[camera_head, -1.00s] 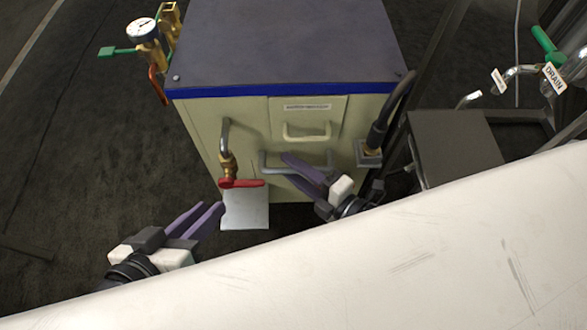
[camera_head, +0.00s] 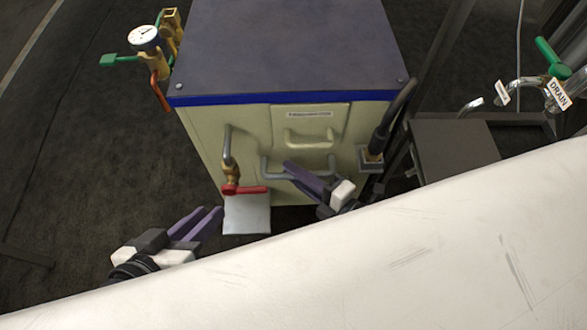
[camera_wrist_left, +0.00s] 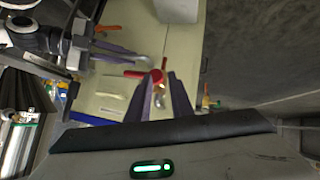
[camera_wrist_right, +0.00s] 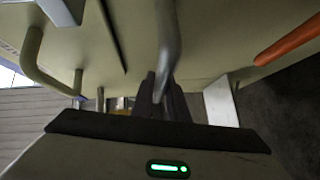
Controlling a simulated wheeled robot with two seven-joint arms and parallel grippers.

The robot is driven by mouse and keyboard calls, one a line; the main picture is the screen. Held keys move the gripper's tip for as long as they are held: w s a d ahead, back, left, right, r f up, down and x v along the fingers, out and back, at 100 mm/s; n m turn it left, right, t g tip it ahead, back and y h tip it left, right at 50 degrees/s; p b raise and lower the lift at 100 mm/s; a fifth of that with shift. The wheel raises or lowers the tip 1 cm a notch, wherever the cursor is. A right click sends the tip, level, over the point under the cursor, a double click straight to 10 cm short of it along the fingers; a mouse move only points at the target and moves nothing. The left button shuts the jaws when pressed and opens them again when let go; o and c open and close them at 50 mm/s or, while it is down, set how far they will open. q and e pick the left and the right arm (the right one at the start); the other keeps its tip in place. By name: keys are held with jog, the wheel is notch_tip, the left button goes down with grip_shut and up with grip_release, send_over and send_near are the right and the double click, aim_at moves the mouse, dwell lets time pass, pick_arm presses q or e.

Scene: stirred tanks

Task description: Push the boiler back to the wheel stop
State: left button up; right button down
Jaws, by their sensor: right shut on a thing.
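The boiler (camera_head: 230,140) is a cream cabinet with a dark top and a blue band, upright in the middle of the head view. A grey bar handle (camera_head: 270,167) crosses its front. My right gripper (camera_head: 292,170) is shut on this bar; the right wrist view also shows the bar (camera_wrist_right: 166,45) running to the fingers. My left gripper (camera_head: 210,215) is open and empty, low and to the left of the boiler front, apart from it. I cannot make out the wheel stop in any view.
A red-handled valve (camera_head: 245,190) and a black hose (camera_head: 384,125) stick out from the boiler front. A pressure gauge (camera_head: 145,38) is at its left. A pale plate (camera_head: 247,214) lies at its foot. A dark platform (camera_head: 455,147) and drain pipework (camera_head: 558,93) stand right. Left floor is clear.

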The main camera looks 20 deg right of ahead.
pick_arm(q)
jog(key=shift+s+f, duration=0.1)
jog(key=shift+f, duration=0.1)
pick_arm(e)
jog(key=shift+w+d+r, duration=0.1)
jog(key=shift+w+d, duration=0.1)
jog(key=shift+w, duration=0.05)
jog(key=c, duration=1.7)
grip_release()
jog(key=shift+c, duration=0.2)
pick_arm(q)
jog(key=shift+r, duration=0.15)
pick_arm(e)
jog(key=shift+s+a, duration=0.1)
